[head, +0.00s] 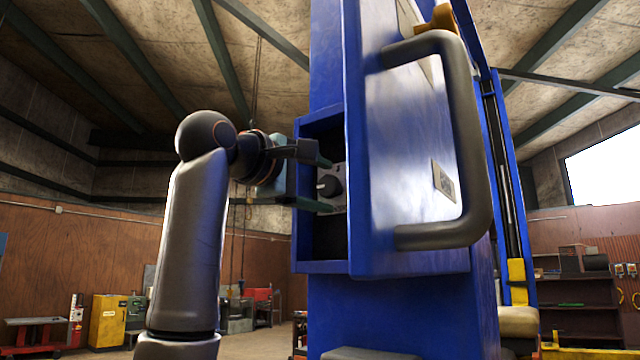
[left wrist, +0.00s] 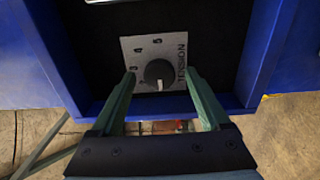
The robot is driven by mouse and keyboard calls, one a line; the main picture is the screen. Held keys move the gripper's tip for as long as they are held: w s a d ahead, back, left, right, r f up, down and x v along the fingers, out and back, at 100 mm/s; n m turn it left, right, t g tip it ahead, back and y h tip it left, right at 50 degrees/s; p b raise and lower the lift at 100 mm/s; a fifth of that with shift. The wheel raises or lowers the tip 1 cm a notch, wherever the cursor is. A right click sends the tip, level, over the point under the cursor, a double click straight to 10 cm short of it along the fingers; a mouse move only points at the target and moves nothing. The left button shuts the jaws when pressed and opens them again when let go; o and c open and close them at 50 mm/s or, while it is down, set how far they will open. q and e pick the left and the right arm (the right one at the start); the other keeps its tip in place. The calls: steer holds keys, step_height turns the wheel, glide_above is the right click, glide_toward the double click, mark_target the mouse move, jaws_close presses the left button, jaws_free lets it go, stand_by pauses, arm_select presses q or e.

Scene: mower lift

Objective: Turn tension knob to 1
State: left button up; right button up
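The tension knob (head: 328,187) is a dark round dial on a grey plate (left wrist: 173,50) inside a recess of the blue lift column. In the left wrist view the knob (left wrist: 158,71) has a white mark that points down in the picture. My left gripper (left wrist: 163,74) is open, with one green finger on each side of the knob and gaps between. In the head view my left gripper (head: 330,185) reaches into the recess from the left. My right gripper is not in view.
The recess has blue walls (head: 303,230) close around my left gripper. A blue door-like panel (head: 410,150) with a large grey handle (head: 470,150) stands just right of it. A yellow cabinet (head: 107,320) and shelves (head: 580,320) are far off.

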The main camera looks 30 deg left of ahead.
arm_select(q)
steer(key=shift+s, duration=0.35)
steer(key=s+a+b, duration=0.1)
steer(key=s+b, duration=0.2)
steer(key=s, duration=0.8)
steer(key=shift+s+a+b, duration=0.3)
steer(key=shift+s+a, duration=0.05)
